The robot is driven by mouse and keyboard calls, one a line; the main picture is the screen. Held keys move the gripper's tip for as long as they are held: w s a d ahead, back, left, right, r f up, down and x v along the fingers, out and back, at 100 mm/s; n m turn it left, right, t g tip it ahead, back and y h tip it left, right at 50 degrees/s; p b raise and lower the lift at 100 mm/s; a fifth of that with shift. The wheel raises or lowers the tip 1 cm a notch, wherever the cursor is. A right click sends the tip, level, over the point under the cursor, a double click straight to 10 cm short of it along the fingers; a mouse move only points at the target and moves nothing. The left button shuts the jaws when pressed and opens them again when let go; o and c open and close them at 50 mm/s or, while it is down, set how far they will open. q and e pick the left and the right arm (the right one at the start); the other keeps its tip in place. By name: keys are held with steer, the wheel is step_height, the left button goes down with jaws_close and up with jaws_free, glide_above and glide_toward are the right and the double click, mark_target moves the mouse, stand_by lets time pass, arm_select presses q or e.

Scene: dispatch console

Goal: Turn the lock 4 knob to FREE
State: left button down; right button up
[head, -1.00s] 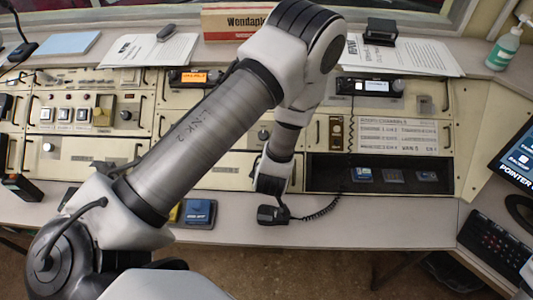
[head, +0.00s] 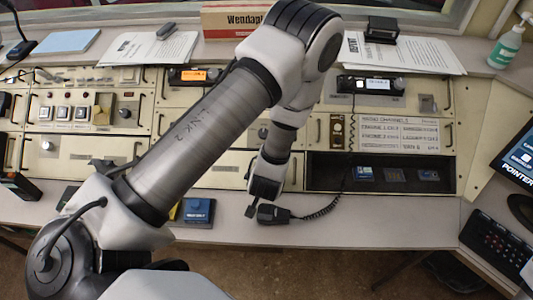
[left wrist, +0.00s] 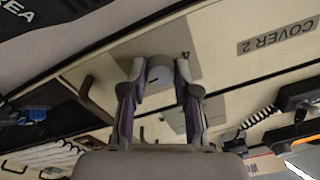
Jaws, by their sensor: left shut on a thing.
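In the left wrist view a small grey round knob (left wrist: 159,77) stands on a cream panel with a grey plate around it. My left gripper (left wrist: 160,70) is shut on this knob, one fingertip on each side. My right gripper is not in view.
A handset (head: 273,214) with a coiled cord lies on the counter below the wrist. A blue block (head: 198,211) is left of it. A dark recess (head: 320,173) holds several small items. A COVER 2 label (left wrist: 278,35) shows close by.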

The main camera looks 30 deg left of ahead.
arm_select(q)
steer(key=shift+m, duration=0.8)
steer(key=c, duration=0.9)
jaws_free()
steer(key=shift+o, duration=0.2)
steer(key=v, duration=0.7)
steer(key=shift+r, duration=0.2)
steer(key=shift+s, duration=0.15)
